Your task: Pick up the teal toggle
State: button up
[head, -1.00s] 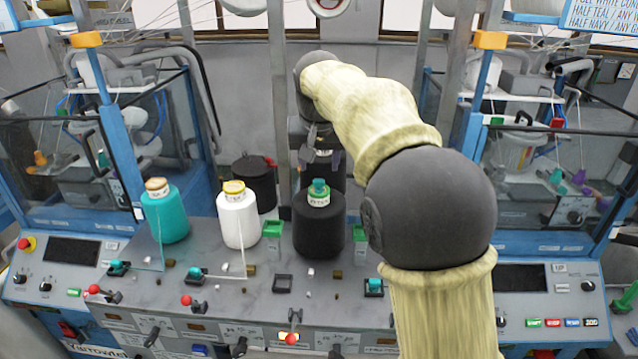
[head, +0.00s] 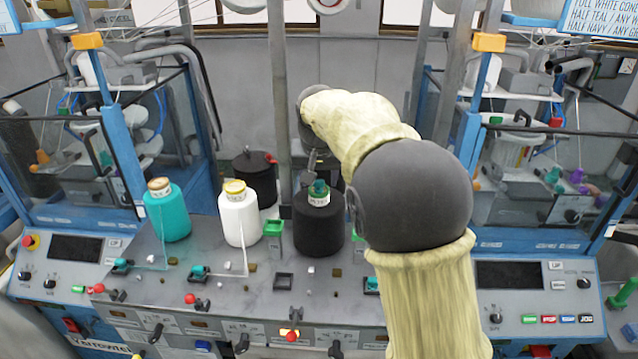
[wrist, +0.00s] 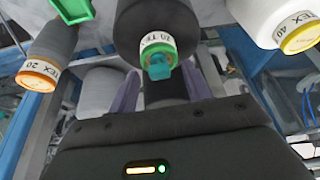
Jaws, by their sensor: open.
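A small teal toggle (head: 318,188) sits on top of the black yarn cone (head: 319,225), over a green-rimmed label. In the wrist view the teal toggle (wrist: 159,68) is centred just ahead of my gripper (wrist: 160,84), between its two spread fingers. My gripper is open and empty. In the head view my gripper (head: 316,166) is just above and behind the cone top, partly hidden by my arm. I cannot tell whether a finger touches the toggle. Other teal switches (head: 198,272) are on the grey panel.
A teal cone (head: 167,215) and a white cone (head: 238,218) stand left of the black one. A green holder (head: 273,232) is between the white and black cones. A grey upright post (head: 280,110) rises close behind. Blue-framed machines flank both sides.

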aim_at(319, 182)
jog(key=shift+s, duration=0.1)
jog(key=c, duration=0.9)
jog(key=shift+r, duration=0.1)
notch_tip(319, 182, up, 10)
jog(key=shift+b, duration=0.45)
dwell(1.0)
